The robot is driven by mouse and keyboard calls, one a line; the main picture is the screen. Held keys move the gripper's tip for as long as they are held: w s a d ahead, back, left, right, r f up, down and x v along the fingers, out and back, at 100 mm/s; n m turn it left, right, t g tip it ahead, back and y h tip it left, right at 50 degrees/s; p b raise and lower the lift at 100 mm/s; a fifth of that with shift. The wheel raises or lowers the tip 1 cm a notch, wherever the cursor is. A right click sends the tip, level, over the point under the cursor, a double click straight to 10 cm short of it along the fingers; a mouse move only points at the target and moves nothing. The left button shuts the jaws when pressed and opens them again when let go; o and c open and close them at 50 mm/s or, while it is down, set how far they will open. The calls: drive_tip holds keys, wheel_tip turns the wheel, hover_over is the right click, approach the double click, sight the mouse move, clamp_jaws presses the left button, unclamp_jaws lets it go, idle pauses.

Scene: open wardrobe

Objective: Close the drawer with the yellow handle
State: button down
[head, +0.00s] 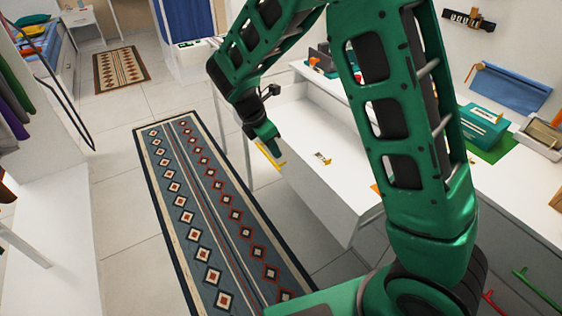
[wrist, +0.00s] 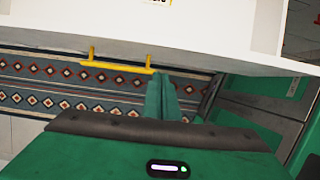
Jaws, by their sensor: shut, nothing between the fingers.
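The white drawer (head: 318,198) with the yellow handle (head: 268,157) stands pulled out from the white cabinet. The handle also shows in the wrist view (wrist: 117,67), on the outer side of the drawer front (wrist: 225,55). My gripper (head: 268,140) is shut and empty, at the outer side of the drawer front, close to the handle. In the wrist view its closed fingers (wrist: 161,96) are just right of the handle's right end. I cannot tell whether they touch the drawer front. My arm hides part of the drawer and cabinet.
A small item (head: 322,158) lies in the drawer. A red handle (head: 494,305) and a green handle (head: 538,288) are on fronts at lower right. A green box (head: 481,128) stands on the right-hand top. A patterned rug (head: 205,215) lies on open floor left of the drawer.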

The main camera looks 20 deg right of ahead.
approach(284, 166)
drive_tip(key=s+f, duration=0.1)
drive_tip(key=s+d+f, duration=0.1)
drive_tip(key=f, duration=0.1)
drive_tip(key=s+d+f, duration=0.1)
drive_tip(key=shift+s+d+f, duration=0.1)
drive_tip(key=shift+s+f, duration=0.1)
drive_tip(key=shift+f, duration=0.2)
